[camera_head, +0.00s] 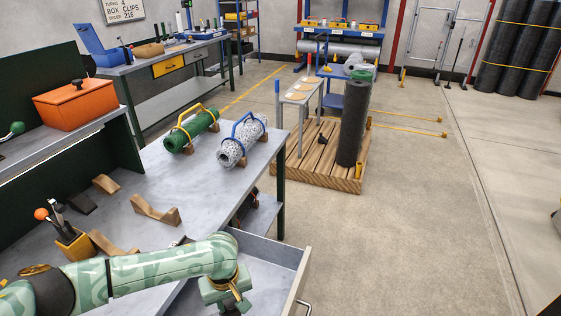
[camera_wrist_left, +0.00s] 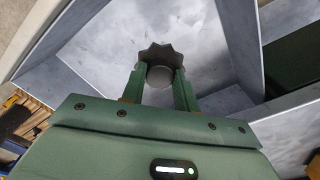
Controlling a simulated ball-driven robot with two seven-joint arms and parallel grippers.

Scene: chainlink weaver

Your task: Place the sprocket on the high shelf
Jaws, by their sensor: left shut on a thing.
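The sprocket (camera_wrist_left: 158,53) is a grey toothed piece with a round centre, seen in the left wrist view between the two green fingers. My left gripper (camera_wrist_left: 160,82) is shut on it. In the head view my left gripper (camera_head: 232,306) points down over the open drawer (camera_head: 265,252), at the bottom of the picture; the sprocket is hidden there. A raised shelf (camera_head: 50,142) with a dark green back runs above the workbench at the left. I cannot tell for certain that this is the high shelf. My right gripper is not in view.
An orange box (camera_head: 78,105) stands on the raised shelf. The workbench (camera_head: 215,185) holds a green mesh roll (camera_head: 192,130), a white speckled roll (camera_head: 242,142), wooden cradles (camera_head: 155,211) and a tool holder (camera_head: 75,245). Open floor (camera_head: 420,210) lies to the right.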

